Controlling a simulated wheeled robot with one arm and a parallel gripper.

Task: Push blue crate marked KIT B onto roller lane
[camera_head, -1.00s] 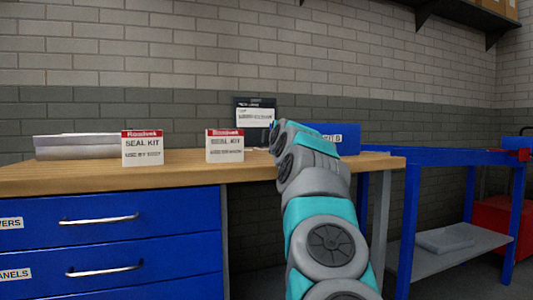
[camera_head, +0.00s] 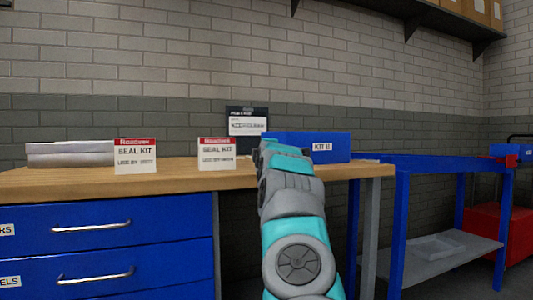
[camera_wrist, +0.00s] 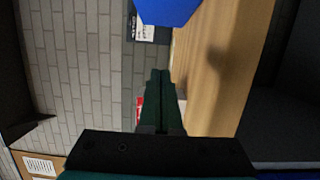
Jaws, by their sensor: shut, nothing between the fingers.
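The blue crate (camera_head: 338,150), with a white label that appears to read KIT B, sits on the right part of the wooden bench top (camera_head: 190,175). In the wrist view the crate (camera_wrist: 168,10) shows at the top edge, beyond the fingertips, with a gap between. My gripper (camera_wrist: 159,72) is shut and empty, its fingers side by side. In the head view my arm reaches to the crate's left end, and its links hide the gripper and part of the crate. A blue-framed stand (camera_head: 402,225), likely the roller lane, stands right of the bench. Its top surface is too edge-on to show rollers.
Two white SEAL KIT boxes (camera_head: 135,157) (camera_head: 216,154) stand left of my arm. A grey-white flat box (camera_head: 70,154) lies farther left. A dark notice (camera_head: 247,121) is on the wall behind. A red bin (camera_head: 490,225) is at far right.

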